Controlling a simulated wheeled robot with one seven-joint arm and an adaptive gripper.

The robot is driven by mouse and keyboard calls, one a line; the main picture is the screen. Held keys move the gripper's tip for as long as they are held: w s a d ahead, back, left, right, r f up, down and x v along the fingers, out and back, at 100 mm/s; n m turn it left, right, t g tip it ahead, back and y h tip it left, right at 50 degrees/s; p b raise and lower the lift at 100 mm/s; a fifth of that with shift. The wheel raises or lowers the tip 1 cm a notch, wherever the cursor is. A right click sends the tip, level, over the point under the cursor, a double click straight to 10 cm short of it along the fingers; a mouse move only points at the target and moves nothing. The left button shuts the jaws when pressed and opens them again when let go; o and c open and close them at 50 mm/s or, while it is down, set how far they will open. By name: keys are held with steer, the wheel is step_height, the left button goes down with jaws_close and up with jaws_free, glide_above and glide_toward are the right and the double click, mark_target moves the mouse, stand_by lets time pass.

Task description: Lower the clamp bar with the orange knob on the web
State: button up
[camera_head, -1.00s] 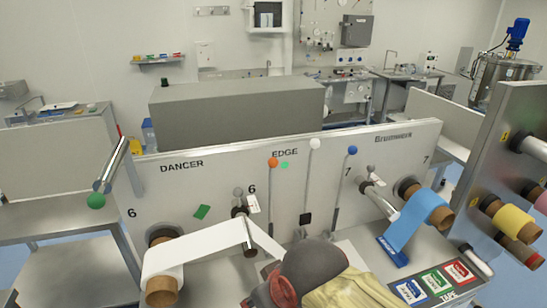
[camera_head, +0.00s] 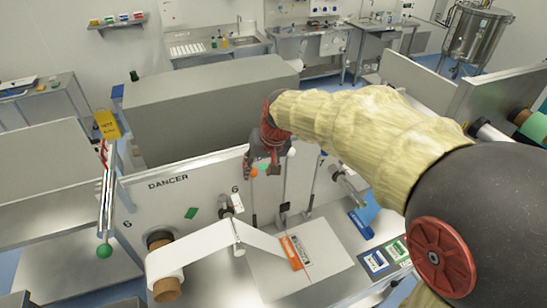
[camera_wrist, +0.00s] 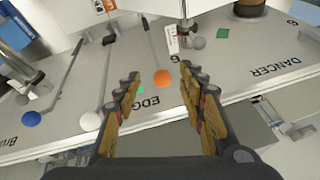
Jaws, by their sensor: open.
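The orange knob (camera_head: 253,172) tops an upright lever on the white panel. In the wrist view the orange knob (camera_wrist: 162,77) appears between my two open fingers, with no visible contact; its exact depth is hard to tell. My gripper (camera_head: 263,164) is open and empty at the panel's top edge, pointing down beside the knob. The white web (camera_head: 200,246) runs from the roll at left over a roller to the table. An orange bar (camera_head: 295,252) lies at the web's end on the table; whether the lever joins it is unclear.
A white knob (camera_head: 291,152) stands close right of my gripper. A blue knob (camera_wrist: 31,118) shows at left in the wrist view. A blue web (camera_head: 362,218) is on the right. A large grey box (camera_head: 200,110) stands behind the panel.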

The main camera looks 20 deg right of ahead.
mark_target(254, 171)
steer(key=shift+w+d+r, duration=0.25)
steer(key=shift+w+r, duration=0.35)
steer(key=shift+w, duration=0.1)
steer(key=shift+f+t, duration=0.1)
steer(key=shift+t, duration=0.2)
steer(key=p+x, duration=0.1)
steer(key=x, duration=0.6)
steer(key=shift+w+a, duration=0.15)
steer(key=shift+c, duration=0.9)
jaws_close()
